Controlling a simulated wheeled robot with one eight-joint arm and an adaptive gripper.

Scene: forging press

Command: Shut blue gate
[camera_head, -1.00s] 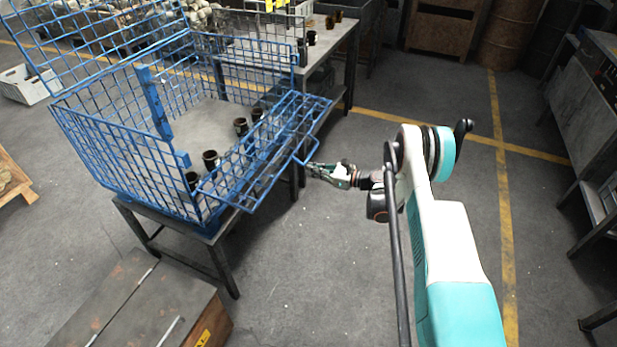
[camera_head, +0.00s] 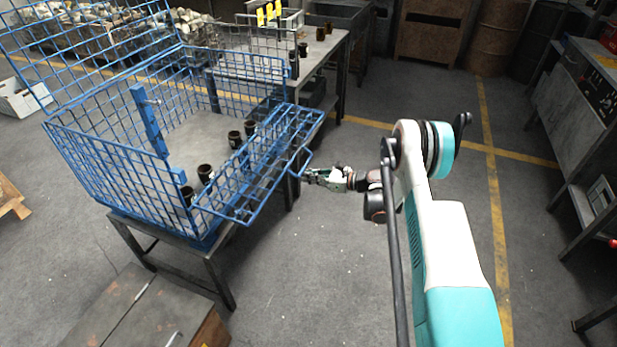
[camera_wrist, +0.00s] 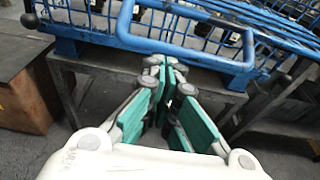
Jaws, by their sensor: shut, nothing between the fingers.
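The blue gate (camera_head: 262,172) is the hinged wire panel along the near side of the blue wire cage (camera_head: 105,165). It is swung down and sticks outward from the cage, roughly level, so that side is open. A blue handle loop (camera_head: 302,164) stands out from its outer edge. My gripper (camera_head: 306,176) is shut and empty, right beside this loop. In the wrist view my gripper (camera_wrist: 166,66) has its green-padded fingers together, just below the blue bar of the gate (camera_wrist: 185,48). I cannot tell whether the fingertips touch the bar.
Several dark cups (camera_head: 205,173) stand inside the cage, near the open side. The cage rests on a metal table (camera_head: 222,280). A wooden crate (camera_head: 140,310) is at the lower left. A workbench (camera_head: 590,115) stands at the right. The floor around my arm is clear.

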